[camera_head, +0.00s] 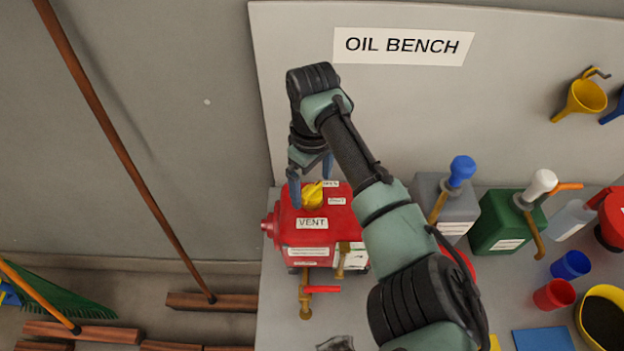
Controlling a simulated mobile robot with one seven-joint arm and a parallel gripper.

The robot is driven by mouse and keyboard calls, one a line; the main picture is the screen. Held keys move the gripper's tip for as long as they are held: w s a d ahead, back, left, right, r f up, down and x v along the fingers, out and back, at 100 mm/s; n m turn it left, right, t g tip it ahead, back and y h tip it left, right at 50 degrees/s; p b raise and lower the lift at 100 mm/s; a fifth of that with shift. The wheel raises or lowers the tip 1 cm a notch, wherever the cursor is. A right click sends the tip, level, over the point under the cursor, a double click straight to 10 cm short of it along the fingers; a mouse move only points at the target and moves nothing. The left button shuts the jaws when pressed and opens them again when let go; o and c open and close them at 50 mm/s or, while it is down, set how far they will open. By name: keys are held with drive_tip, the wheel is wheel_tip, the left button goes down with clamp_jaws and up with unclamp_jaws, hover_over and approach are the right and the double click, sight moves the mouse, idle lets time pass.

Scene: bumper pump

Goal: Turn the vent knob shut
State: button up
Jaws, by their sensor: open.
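The yellow vent knob (312,196) sits on top of a red pump can (284,228), above a white label reading VENT (312,224). My gripper (309,180) points down at the knob, with its blue fingers apart. One finger shows at the knob's left and the other shows behind it at its upper right. I cannot tell whether either finger touches the knob. Small labels lie beside the knob, too small to read with certainty. My arm hides the can's right side.
A brass tap with a red handle (322,289) is at the can's lower front. Grey (458,212) and green (497,226) pump cans stand to the right, with blue (570,265) and red (554,294) cups. The OIL BENCH backboard (290,40) rises behind. A broom handle (120,140) leans at the left.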

drive_tip(key=shift+f, duration=0.5)
drive_tip(key=shift+c, duration=0.2)
drive_tip(key=c, duration=1.3)
drive_tip(key=m+p, duration=0.1)
drive_tip(key=m, duration=0.1)
drive_tip(key=m+p, duration=0.2)
drive_tip(key=shift+a+r+m, duration=0.1)
drive_tip(key=shift+r+m, duration=0.1)
drive_tip(key=shift+m, duration=0.1)
drive_tip(key=m+p, duration=0.2)
drive_tip(key=m, duration=0.3)
drive_tip(key=shift+f, duration=0.1)
drive_tip(key=shift+w+m, duration=0.1)
drive_tip(key=shift+m, duration=0.2)
